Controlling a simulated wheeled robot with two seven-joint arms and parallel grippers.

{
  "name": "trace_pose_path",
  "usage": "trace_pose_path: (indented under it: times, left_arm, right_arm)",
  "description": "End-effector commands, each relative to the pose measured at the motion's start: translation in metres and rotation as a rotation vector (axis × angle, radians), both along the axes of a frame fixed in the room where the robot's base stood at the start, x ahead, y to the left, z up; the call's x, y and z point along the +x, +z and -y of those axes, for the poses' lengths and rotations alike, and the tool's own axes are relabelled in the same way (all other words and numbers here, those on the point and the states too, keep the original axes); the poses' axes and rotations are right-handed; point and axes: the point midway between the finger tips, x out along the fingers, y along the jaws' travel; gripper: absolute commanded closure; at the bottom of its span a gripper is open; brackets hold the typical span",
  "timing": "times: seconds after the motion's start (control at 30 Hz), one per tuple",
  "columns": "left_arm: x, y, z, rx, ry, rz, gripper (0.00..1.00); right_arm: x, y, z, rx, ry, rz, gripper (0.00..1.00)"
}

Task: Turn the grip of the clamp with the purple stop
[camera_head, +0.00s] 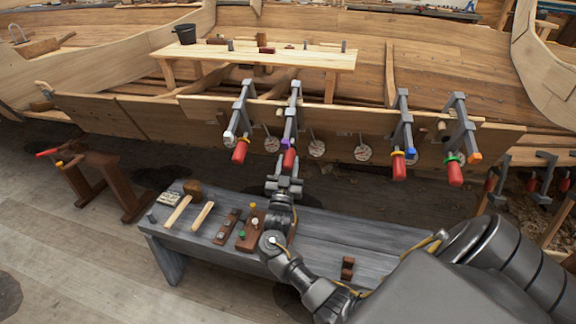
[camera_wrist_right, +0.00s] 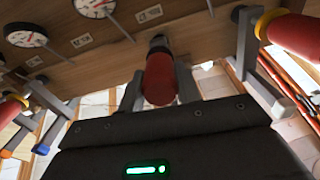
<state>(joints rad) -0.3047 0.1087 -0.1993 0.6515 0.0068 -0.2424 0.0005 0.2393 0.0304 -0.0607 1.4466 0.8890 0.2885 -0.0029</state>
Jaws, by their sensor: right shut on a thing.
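The clamp with the purple stop (camera_head: 293,112) hangs on the hull plank, second from the left in the head view. Its red grip (camera_head: 289,157) points down towards me. My right gripper (camera_head: 287,170) reaches up from below and is shut on this grip. In the right wrist view the red grip (camera_wrist_right: 160,78) sits between the two grey fingers, its round end towards the camera. The purple stop is not visible in the wrist view. My left gripper is not in view.
Neighbouring clamps have a white stop (camera_head: 228,137), a blue stop (camera_head: 408,146) and an orange stop (camera_head: 474,157). Round dials (camera_head: 317,148) sit along the plank. A grey bench (camera_head: 330,230) with mallets and blocks stands below; its right part is mostly clear.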

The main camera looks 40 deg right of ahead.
Motion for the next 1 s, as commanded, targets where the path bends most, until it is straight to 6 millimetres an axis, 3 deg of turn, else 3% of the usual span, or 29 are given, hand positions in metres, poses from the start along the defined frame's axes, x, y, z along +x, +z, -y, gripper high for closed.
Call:
trace_pose_path:
  times: [0.63,0.8,1.0]
  left_arm:
    - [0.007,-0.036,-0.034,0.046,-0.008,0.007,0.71]
    - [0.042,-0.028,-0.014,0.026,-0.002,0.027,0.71]
    - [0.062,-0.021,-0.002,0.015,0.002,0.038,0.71]
  right_arm:
    - [0.000,-0.004,0.000,0.299,0.183,0.344,0.89]
    - [0.000,-0.003,0.000,0.367,0.224,0.420,0.89]
    - [0.000,-0.002,0.000,0.419,0.257,0.483,0.89]
